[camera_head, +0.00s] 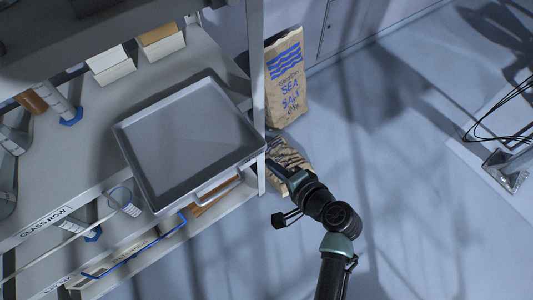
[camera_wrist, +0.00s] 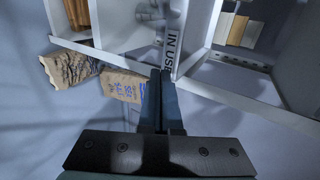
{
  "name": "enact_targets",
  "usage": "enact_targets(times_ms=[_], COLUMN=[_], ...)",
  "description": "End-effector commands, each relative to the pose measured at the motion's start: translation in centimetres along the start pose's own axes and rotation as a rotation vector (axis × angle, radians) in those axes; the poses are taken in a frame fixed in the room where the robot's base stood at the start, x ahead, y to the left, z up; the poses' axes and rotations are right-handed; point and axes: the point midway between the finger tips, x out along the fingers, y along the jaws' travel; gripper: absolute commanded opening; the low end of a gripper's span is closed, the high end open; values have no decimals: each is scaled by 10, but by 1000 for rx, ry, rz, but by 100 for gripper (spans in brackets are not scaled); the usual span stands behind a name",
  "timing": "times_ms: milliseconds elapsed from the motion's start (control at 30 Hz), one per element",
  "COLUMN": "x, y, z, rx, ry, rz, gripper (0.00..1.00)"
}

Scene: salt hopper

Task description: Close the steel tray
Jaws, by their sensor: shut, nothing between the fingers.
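The steel tray (camera_head: 190,140) is a shallow, empty square tray with a raised rim. In the head view it sits at the shelf unit and sticks out past the shelf's front edge, with a handle (camera_head: 218,188) on its front side. My gripper (camera_head: 274,168) is near the tray's right front corner, beside the shelf post; whether it touches is unclear. In the wrist view my gripper (camera_wrist: 165,75) has its fingers together with nothing between them. The tips are close to a pale panel labelled "IN USE" (camera_wrist: 174,45); I cannot tell whether this belongs to the tray.
A shelf post (camera_head: 257,70) stands right of the tray. A sea salt bag (camera_head: 286,80) stands behind it, with another bag (camera_head: 290,155) lower down. Glass pieces (camera_head: 62,108) and boxes (camera_head: 110,64) stand on the shelf. The floor (camera_head: 430,200) at right is mostly clear.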

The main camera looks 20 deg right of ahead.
Motion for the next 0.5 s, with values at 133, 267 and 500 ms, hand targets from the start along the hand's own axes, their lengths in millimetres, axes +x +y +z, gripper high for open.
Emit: enact_targets(times_ms=[133,267,500], x=[16,24,27], y=[-14,-18,-18], z=[0,0,0], rx=[-1,-2,-1], ry=[-1,0,0], rz=[-1,-2,-1], gripper=[0,0,0])
